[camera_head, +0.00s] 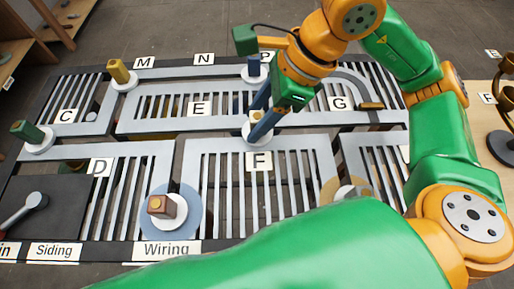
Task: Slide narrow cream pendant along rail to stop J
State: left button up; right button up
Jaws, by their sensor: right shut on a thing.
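A narrow pendant with a pale cream disc (250,136) and a small yellowish knob sits on the rail between the E and F panels. My right gripper (260,122) reaches down from above with its blue fingers shut on the knob. The fingers and hand hide part of the knob and disc. The pendant looks upright on the rail. No label J is readable in this view. My left gripper is not in view.
Other pale-disc pendants carry ochre (118,72), green (28,133) and blue (255,68) knobs. A wide blue disc (187,212) with a brown block stands near Wiring. A tan disc (330,190) is partly hidden by my arm. The rail left of the held pendant looks clear.

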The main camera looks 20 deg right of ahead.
jog(key=shift+w+b, duration=0.15)
jog(key=shift+b, duration=0.15)
grip_shut()
jog(key=shift+f, duration=0.1)
jog(key=o, duration=1)
grip_release()
jog(key=shift+s, duration=0.2)
jog(key=shift+w+d, duration=0.1)
jog(key=shift+w, duration=0.1)
